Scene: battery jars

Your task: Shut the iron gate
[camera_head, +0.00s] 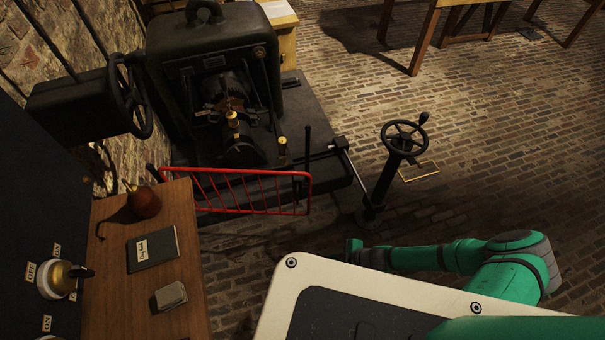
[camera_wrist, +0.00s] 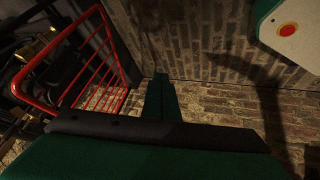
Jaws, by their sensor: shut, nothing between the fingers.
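The iron gate is a low red barred frame (camera_head: 235,171) in front of the dark machine in the head view. Its right end is near a thin black post (camera_head: 307,150); I cannot tell whether it is latched there. The gate also fills the upper left of the wrist view (camera_wrist: 55,43), with its end upright nearest my fingers. My gripper (camera_head: 354,246) is low, to the right of and nearer than the gate's right end. In the wrist view my gripper's fingers (camera_wrist: 160,82) are together and empty, apart from the red bars.
A black handwheel on a pedestal (camera_head: 376,190) stands right of the gate. A wooden desk (camera_head: 190,270) with a notebook (camera_head: 153,248) and a red-brown oil can (camera_head: 143,202) is at the left. Brick floor (camera_head: 480,190) is open to the right.

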